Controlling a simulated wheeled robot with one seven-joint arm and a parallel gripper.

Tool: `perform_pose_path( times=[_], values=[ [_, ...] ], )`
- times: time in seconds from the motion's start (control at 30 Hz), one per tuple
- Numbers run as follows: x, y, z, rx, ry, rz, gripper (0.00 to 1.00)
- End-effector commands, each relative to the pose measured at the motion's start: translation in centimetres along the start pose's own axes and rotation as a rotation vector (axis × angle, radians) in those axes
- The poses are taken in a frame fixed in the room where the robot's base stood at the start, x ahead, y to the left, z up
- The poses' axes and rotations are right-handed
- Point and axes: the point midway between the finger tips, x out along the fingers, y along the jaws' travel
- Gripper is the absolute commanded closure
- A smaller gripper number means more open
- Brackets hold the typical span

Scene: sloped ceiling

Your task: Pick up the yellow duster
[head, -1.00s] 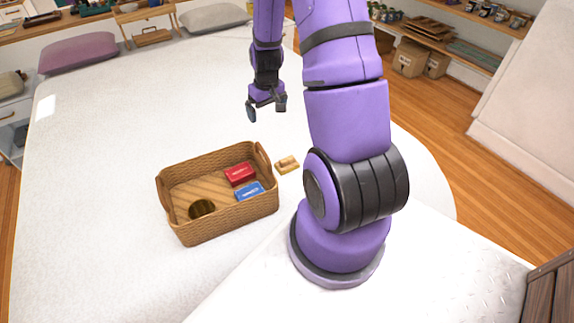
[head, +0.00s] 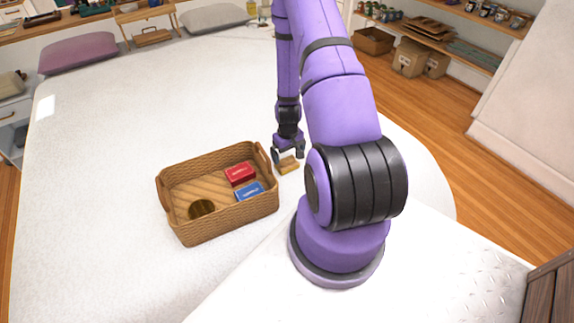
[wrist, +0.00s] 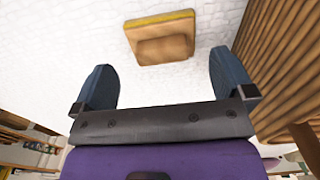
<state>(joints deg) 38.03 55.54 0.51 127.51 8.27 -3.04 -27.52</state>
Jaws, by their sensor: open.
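The yellow duster (head: 288,166) is a small tan block that lies on the white bed, just right of the wicker basket. In the wrist view the duster (wrist: 163,42) shows a yellow strip along its far edge and lies ahead of the fingers, between their lines. My gripper (head: 288,154) is open with the duster close by its fingertips. In the wrist view my gripper (wrist: 165,82) has its two dark fingers wide apart with nothing between them. I cannot tell the exact height left between the fingertips and the duster.
The wicker basket (head: 228,226) stands close on the left, holding a red box (head: 240,174), a blue box (head: 249,191) and a dark round thing (head: 201,208). Its wall (wrist: 287,60) rises near the right finger in the wrist view. The bed (head: 90,200) is clear further left.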

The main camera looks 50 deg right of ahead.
Motion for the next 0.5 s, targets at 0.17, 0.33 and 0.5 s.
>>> perform_pose_path(
  times=[0.17,0.33,0.5],
  values=[
    [0.9,0.0,0.0,0.0,0.001,0.0,0.0],
    [2.5,-0.1,-0.1,0.0,-0.001,-0.001,0.0],
    [4.7,-0.1,-0.2,0.0,-0.001,-0.001,0.0]
  ],
)
